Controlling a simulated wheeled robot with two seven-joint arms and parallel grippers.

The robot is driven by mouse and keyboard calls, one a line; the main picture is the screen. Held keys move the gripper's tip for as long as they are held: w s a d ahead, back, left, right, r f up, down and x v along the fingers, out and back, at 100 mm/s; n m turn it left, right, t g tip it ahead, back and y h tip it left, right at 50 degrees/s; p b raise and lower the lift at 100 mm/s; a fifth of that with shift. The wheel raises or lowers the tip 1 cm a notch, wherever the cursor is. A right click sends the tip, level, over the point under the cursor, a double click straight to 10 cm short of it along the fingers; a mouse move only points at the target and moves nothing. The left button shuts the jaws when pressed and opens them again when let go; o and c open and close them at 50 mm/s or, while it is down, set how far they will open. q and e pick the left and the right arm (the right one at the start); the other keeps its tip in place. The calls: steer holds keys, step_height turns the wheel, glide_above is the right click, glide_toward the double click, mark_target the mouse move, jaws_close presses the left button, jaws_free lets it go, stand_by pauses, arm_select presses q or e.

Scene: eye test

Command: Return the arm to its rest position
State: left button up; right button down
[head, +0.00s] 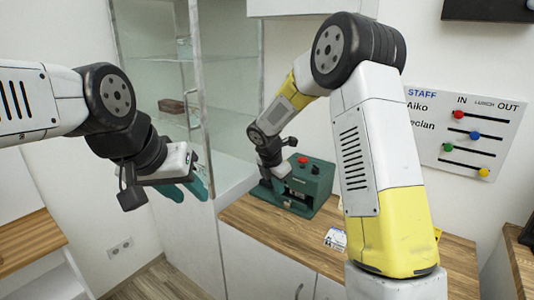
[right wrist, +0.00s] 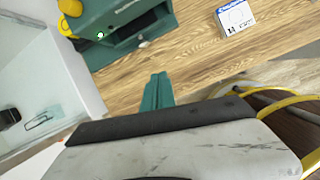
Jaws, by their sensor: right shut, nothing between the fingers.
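My right arm reaches in from the right of the head view, bent over the wooden counter (head: 265,228). Its wrist is down beside a green machine (head: 318,188) with a red button and a black knob on top. In the right wrist view, the teal fingers of my right gripper (right wrist: 157,90) are together with nothing between them. They point toward the counter, below the green machine (right wrist: 95,52). My left gripper (head: 188,188) hangs in front of the glass cabinet. Its teal fingers show apart and empty.
A glass cabinet (head: 228,110) stands left of the machine. A small white and blue box (right wrist: 235,17) lies on the counter, close to my right arm in the head view. A staff board (head: 465,125) hangs on the wall at the right. A yellow cable (right wrist: 290,107) runs beside my right wrist.

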steer(key=s+d+r+m+y, duration=0.1)
steer(key=s+d+r+m, duration=0.3)
steer(key=s+r+m, duration=0.3)
steer(key=s+d+r+m+y, duration=0.1)
steer(key=s+d+r+m, duration=0.35)
steer(key=s+r, duration=0.3)
steer(key=s+r+m+t+y, duration=0.1)
steer(key=s+r+m, duration=0.1)
steer(key=s+m, duration=0.5)
steer(key=s+r+m+t+y, duration=0.1)
steer(key=s+r+m, duration=0.2)
steer(key=s+m, duration=0.4)
steer(key=s, duration=0.2)
steer(key=shift+s+d+t, duration=0.3)
